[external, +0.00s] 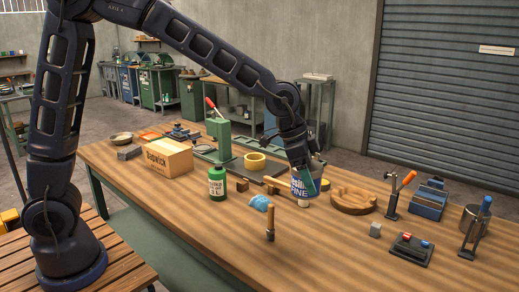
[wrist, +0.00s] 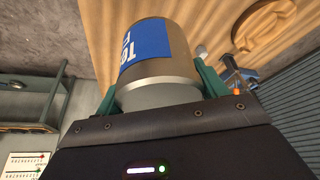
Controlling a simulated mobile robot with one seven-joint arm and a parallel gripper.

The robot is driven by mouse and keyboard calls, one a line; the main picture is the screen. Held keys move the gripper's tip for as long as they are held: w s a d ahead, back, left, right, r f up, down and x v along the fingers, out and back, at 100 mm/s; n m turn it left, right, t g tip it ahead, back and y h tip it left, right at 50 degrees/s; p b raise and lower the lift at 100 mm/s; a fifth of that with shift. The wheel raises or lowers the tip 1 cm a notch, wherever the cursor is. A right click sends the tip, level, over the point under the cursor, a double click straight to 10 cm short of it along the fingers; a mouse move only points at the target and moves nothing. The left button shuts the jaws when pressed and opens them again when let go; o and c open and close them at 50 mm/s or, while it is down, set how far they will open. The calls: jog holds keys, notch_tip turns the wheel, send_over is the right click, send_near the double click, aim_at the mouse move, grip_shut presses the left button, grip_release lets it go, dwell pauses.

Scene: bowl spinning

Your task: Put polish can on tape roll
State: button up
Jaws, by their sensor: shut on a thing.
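The polish can (external: 300,190), metallic with a blue and white label, is held by my gripper (external: 308,180) above the right middle of the workbench. My gripper is shut on it. In the wrist view the can (wrist: 150,50) sits between the two green fingers, and its blue label shows. The tape roll (external: 255,169), a yellow ring, lies flat on the bench to the left of and behind the can. The can and the tape roll are apart. The top of the can is partly hidden by my gripper.
A green bottle (external: 217,183) and a cardboard box (external: 167,158) stand to the left. A round wooden piece (external: 352,204) lies just right of the can. The bench's front left surface is clear.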

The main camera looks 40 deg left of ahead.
jog(key=w+a+r+n, duration=0.2)
jog(key=w+a, duration=0.7)
jog(key=w, duration=0.3)
notch_tip(320, 180, up, 4)
jog(key=n+t+y, duration=0.2)
jog(key=n+y, duration=0.1)
jog(key=n, duration=0.4)
send_over(261, 155)
jog(key=s, duration=0.2)
jog(key=f, duration=1.9)
jog(key=shift+s+a+f, duration=0.2)
jog(key=shift+a+f, duration=0.15)
jog(key=shift+f, duration=0.1)
jog(key=o, duration=0.9)
jog(key=shift+o, duration=1.3)
